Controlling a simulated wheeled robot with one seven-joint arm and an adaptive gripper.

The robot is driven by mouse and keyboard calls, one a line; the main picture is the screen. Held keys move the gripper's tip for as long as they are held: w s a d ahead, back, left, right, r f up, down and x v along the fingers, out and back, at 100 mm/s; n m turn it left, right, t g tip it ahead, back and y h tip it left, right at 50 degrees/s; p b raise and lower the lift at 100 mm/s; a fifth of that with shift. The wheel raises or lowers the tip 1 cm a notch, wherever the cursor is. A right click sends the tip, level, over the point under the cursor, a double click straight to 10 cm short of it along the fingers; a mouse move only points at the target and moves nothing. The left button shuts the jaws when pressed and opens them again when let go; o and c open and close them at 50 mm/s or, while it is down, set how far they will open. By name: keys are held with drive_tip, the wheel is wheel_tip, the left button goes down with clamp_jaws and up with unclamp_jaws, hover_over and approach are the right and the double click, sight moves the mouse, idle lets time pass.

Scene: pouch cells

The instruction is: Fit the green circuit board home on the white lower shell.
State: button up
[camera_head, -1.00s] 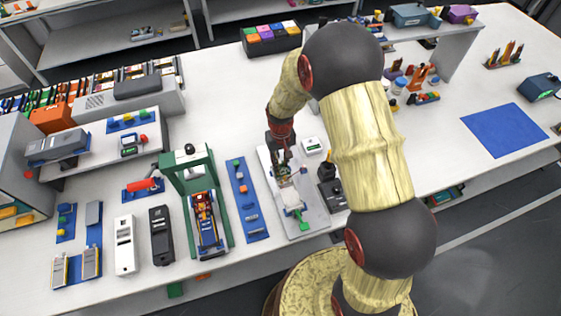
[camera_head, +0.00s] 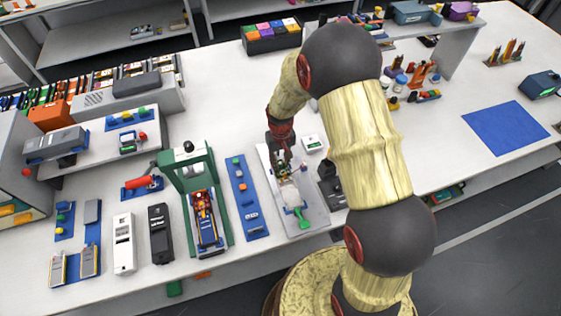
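My gripper (camera_head: 282,157) points down over the upper part of a grey fixture plate (camera_head: 315,214) in front of my arm. Its fingers are small and dark here, and I cannot tell whether they are open or shut. A small patch of green and tan shows at the fingertips; it may be the circuit board, but I cannot tell whether it is held or seated. A whitish piece, likely the lower shell (camera_head: 289,194), lies on the plate just below the fingertips.
A blue strip with small parts (camera_head: 250,215) and a green-framed press (camera_head: 188,160) stand left of the plate. A small white box (camera_head: 313,142) and a black device (camera_head: 331,188) stand close on its right.

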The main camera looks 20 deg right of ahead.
sight(280, 165)
drive_tip(key=shift+o, duration=1.3)
wheel_tip(280, 165, up, 12)
idle(0.3)
